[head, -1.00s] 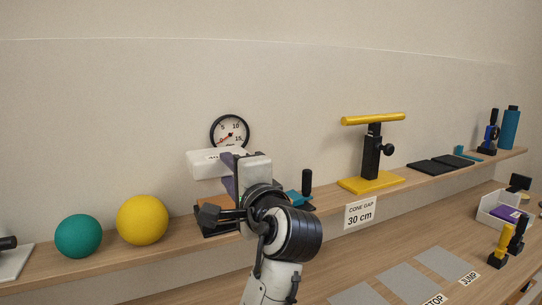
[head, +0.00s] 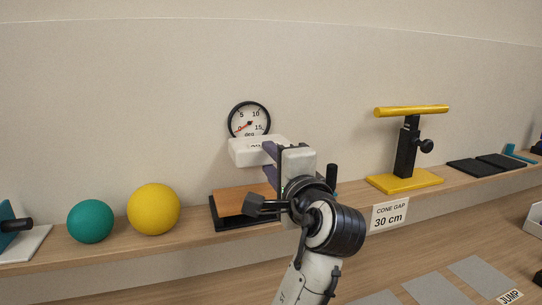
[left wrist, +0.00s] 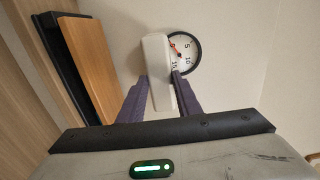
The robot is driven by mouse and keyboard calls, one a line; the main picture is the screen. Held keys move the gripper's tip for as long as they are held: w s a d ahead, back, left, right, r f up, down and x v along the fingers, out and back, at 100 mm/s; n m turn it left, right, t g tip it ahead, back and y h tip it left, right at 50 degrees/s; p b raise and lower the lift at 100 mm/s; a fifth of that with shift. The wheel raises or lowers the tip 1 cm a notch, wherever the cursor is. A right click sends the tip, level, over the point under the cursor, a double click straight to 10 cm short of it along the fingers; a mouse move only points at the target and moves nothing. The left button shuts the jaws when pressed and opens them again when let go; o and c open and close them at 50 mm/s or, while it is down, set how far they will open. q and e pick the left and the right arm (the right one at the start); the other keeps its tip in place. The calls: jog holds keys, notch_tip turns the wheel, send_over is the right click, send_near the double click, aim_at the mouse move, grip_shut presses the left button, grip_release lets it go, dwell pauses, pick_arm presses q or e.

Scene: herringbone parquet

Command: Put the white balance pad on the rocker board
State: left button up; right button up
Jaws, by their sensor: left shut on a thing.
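The pad also shows between the fingers in the left wrist view (left wrist: 156,52). The rocker board (head: 236,202) has an orange-brown wooden top on a black base and sits on the shelf, below the pad with a clear gap. My left arm hides its right part. It also shows in the left wrist view (left wrist: 92,62), left of the pad. My right gripper is out of view.
A round dial (head: 249,120) is behind the pad. A yellow ball (head: 153,208) and a teal ball (head: 90,221) sit left on the shelf (head: 62,246). A yellow T-shaped stand (head: 405,181) and black plates (head: 474,168) are to the right.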

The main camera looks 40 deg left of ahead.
pick_arm(q)
notch_tip(320, 180, down, 7)
jog(key=b, duration=0.3)
jog(key=shift+r, duration=0.15)
jog(key=shift+w, duration=0.1)
jog(key=o, duration=1.3)
jog(key=shift+s+a+p, duration=0.3)
jog(key=shift+s+p, duration=0.1)
jog(key=shift+s, duration=0.2)
jog(key=shift+w+d, duration=0.1)
jog(key=shift+w, duration=0.05)
